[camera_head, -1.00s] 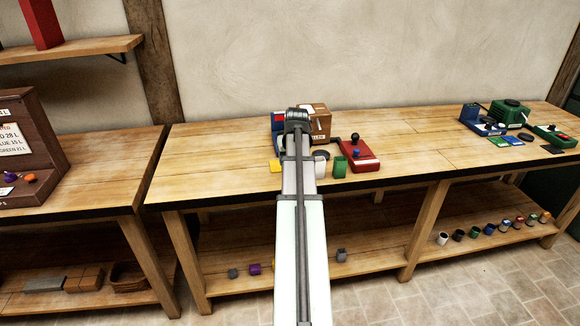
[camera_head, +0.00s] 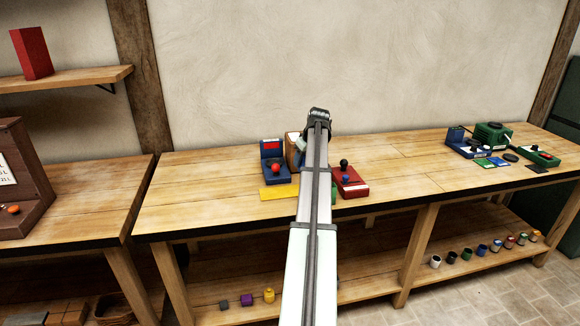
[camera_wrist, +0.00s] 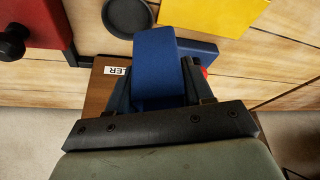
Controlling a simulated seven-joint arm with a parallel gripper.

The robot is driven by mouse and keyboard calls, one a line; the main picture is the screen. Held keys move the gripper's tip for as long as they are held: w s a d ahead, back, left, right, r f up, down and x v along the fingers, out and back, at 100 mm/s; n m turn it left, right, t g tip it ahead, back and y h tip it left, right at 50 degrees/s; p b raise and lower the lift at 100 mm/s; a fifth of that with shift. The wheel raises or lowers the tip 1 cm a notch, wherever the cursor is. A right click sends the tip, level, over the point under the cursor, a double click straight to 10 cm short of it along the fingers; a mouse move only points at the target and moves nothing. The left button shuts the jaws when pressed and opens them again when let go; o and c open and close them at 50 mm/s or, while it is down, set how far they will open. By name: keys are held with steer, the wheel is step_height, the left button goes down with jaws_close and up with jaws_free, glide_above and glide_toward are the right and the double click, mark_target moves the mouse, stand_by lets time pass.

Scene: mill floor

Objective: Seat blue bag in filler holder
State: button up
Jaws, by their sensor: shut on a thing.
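The blue bag (camera_wrist: 158,65) is held between the two fingers of my gripper (camera_wrist: 158,82) in the wrist view. The gripper is shut on it. The brown filler box (camera_wrist: 97,92), with a label partly reading "LLER", lies beside and beneath the bag in that view. In the head view my arm partly hides the filler (camera_head: 293,150), and the bag and fingertips are hidden. A dark round disc (camera_wrist: 127,17) shows near the bag in the wrist view; I cannot tell whether it is the filler's holder. The bag appears apart from it.
A blue device (camera_head: 272,160) with a red knob stands left of the filler, behind a yellow mat (camera_head: 275,193). A red device (camera_head: 352,185) with a black knob stands right of my arm. Green and blue devices (camera_head: 492,133) stand far right. The bench's left part is clear.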

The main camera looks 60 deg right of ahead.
steer(key=shift+n, duration=0.5)
steer(key=shift+s+d+f, duration=0.15)
steer(key=shift+d+f, duration=0.55)
steer(key=shift+f, duration=0.4)
steer(key=shift+s+d+f, duration=0.1)
steer(key=shift+d+f, duration=0.55)
steer(key=shift+f, duration=0.4)
steer(key=shift+s+d+f, duration=0.15)
steer(key=shift+d+f, duration=0.55)
steer(key=shift+f, duration=0.4)
steer(key=shift+f, duration=0.65)
steer(key=o, duration=0.8)
steer(key=shift+v, duration=5.5)
steer(key=shift+s+d, duration=0.15)
